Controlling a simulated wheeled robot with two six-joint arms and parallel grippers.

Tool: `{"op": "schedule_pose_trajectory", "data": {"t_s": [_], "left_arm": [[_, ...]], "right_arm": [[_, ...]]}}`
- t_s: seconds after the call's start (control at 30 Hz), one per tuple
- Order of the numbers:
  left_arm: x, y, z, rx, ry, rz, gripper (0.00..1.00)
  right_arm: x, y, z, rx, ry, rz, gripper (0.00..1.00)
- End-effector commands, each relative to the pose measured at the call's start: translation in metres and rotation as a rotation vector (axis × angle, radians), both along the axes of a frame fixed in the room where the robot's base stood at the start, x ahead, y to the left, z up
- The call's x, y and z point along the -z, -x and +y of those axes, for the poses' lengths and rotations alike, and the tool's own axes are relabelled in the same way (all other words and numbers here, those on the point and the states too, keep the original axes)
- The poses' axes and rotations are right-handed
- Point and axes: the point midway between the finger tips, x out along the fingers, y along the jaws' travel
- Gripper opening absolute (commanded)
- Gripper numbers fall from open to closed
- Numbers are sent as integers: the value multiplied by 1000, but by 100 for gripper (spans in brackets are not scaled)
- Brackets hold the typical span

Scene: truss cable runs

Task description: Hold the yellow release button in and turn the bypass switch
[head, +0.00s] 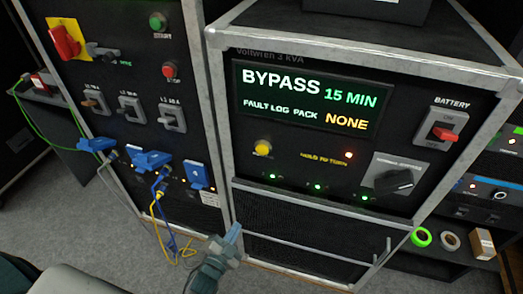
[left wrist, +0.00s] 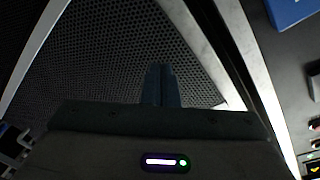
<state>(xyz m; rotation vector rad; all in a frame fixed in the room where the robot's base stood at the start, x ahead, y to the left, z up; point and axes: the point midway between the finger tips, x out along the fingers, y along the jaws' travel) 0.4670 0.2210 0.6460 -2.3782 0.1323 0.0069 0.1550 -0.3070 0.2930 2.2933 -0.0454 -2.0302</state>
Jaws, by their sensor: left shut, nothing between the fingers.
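The yellow release button (head: 263,148) is on the front panel of the black UPS case, left of the "HOLD TO TURN" label. The bypass switch (head: 394,181) is a dark rotary knob on a grey plate at the panel's lower right. The display (head: 308,98) reads BYPASS, 15 MIN, FAULT LOG PACK NONE. My left gripper (head: 233,232) is shut and empty, low in front of the case's mesh grille, below the button and apart from it. In the left wrist view its closed fingers (left wrist: 161,85) point at the mesh. My right gripper is out of view.
A red battery switch (head: 443,132) is at upper right of the panel. A neighbouring rack at left holds breakers (head: 131,108), blue plugs (head: 151,160) and hanging cables (head: 157,213). Tape rolls (head: 421,237) lie at right.

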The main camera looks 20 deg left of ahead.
Motion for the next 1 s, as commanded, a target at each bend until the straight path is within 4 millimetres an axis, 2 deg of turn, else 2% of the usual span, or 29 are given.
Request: {"op": "schedule_pose_trajectory", "data": {"t_s": [0.03,0.17,0.3,0.4,0.5,0.6,0.7,1.0], "left_arm": [[-26,-4,-5,15,-27,-75,0],[-90,-8,-17,48,-111,-267,0],[-157,-3,-30,71,-204,-473,0],[-198,6,-38,79,-266,-607,0],[-230,16,-44,82,-317,-715,0],[-252,24,-49,83,-355,-790,0],[-264,30,-51,83,-375,-835,0],[-269,32,-53,82,-386,-854,0]], "right_arm": [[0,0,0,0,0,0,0],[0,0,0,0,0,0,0],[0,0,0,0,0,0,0],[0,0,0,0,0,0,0],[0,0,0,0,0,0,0],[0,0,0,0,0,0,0],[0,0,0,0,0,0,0],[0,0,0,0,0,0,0]]}}
